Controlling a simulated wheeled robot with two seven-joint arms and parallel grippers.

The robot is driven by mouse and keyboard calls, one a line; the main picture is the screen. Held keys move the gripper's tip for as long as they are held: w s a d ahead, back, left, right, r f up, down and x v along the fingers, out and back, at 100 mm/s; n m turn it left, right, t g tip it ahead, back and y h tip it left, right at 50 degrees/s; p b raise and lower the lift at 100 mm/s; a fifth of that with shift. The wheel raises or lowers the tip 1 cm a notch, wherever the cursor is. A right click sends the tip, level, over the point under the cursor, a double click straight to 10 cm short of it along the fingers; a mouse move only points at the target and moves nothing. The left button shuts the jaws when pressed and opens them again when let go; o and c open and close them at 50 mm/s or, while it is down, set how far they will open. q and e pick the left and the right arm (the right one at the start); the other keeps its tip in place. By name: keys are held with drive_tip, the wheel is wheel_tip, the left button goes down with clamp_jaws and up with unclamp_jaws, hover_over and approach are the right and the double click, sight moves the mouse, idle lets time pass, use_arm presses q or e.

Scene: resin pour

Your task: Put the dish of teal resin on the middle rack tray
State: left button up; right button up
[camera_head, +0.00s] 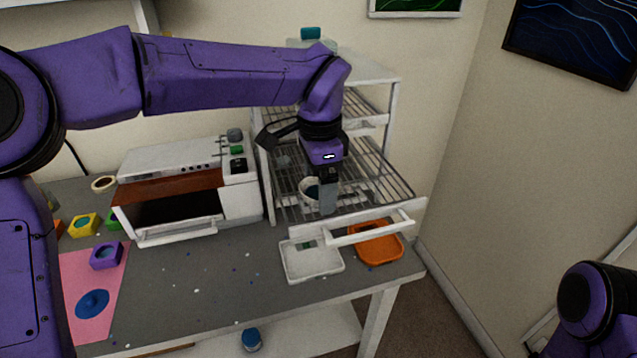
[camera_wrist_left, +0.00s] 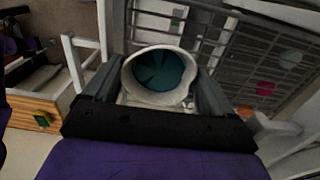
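The dish of teal resin (camera_wrist_left: 162,72) is a pale round cup with dark teal inside. In the head view the dish (camera_head: 309,189) is at the pulled-out middle rack tray (camera_head: 378,171), near its front. My left gripper (camera_head: 328,195) points down there, and in the left wrist view its two fingers (camera_wrist_left: 158,90) lie along opposite sides of the dish, seemingly touching it. I cannot tell whether the dish's base rests on the wires. The near finger hides part of the dish in the head view. My right gripper is out of view.
A white oven (camera_head: 180,185) with a dark opening stands left of the white rack. A white scale (camera_head: 311,262) and an orange tray (camera_head: 377,248) lie at the table's right front.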

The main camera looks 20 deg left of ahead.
use_arm(q)
drive_tip(key=shift+o, duration=0.6)
drive_tip(key=shift+r+p, duration=0.35)
drive_tip(key=shift+p, duration=0.05)
wheel_tip(320, 180, up, 12)
drive_tip(key=shift+f+b, duration=0.15)
drive_tip(key=shift+b, duration=0.15)
